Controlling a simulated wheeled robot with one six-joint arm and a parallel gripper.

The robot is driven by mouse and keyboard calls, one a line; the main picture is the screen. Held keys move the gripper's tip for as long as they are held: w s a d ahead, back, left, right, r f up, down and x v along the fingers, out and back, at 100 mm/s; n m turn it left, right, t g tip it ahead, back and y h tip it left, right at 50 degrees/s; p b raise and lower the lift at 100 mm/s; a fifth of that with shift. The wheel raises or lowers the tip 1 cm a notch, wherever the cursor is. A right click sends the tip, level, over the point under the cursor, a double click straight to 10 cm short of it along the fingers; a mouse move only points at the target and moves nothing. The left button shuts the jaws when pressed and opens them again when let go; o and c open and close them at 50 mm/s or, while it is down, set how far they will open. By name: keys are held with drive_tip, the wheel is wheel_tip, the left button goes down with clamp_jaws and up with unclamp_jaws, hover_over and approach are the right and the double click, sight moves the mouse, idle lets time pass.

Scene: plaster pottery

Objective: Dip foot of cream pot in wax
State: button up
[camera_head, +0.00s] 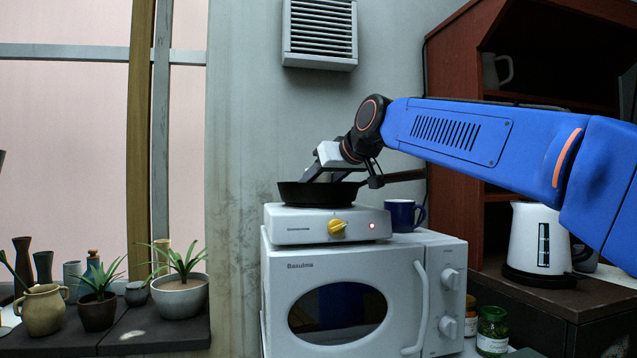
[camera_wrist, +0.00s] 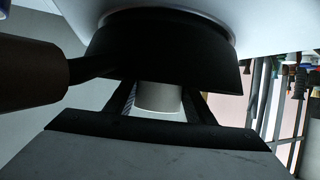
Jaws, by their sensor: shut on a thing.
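The cream pot (camera_wrist: 160,97) is a small pale cylinder between the fingers of my gripper (camera_wrist: 162,104) in the wrist view. My gripper is shut on it. The black pan (camera_head: 305,194) sits on the white hotplate (camera_head: 300,229), and my gripper (camera_head: 318,173) reaches down at its rim in the head view. The wrist view appears inverted: the pan (camera_wrist: 165,50) covers part of the pot, so its foot is hidden. I cannot see the wax or tell whether the foot touches it. In the head view the pot is not clearly visible.
The hotplate stands on a white microwave (camera_head: 278,292), with a blue mug (camera_head: 402,215) close on the right. The pan handle (camera_head: 405,176) points right, above the mug. A white kettle (camera_head: 540,238) stands farther right. Potted plants (camera_head: 180,290) and a tan jug (camera_head: 42,310) stand left.

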drive_tip(key=shift+w, duration=0.1)
idle(0.3)
drive_tip(key=shift+r, duration=0.7)
drive_tip(key=shift+r, duration=0.3)
idle(0.5)
wheel_tip(320, 180, up, 8)
drive_tip(key=shift+r, duration=0.25)
idle(0.9)
idle(0.5)
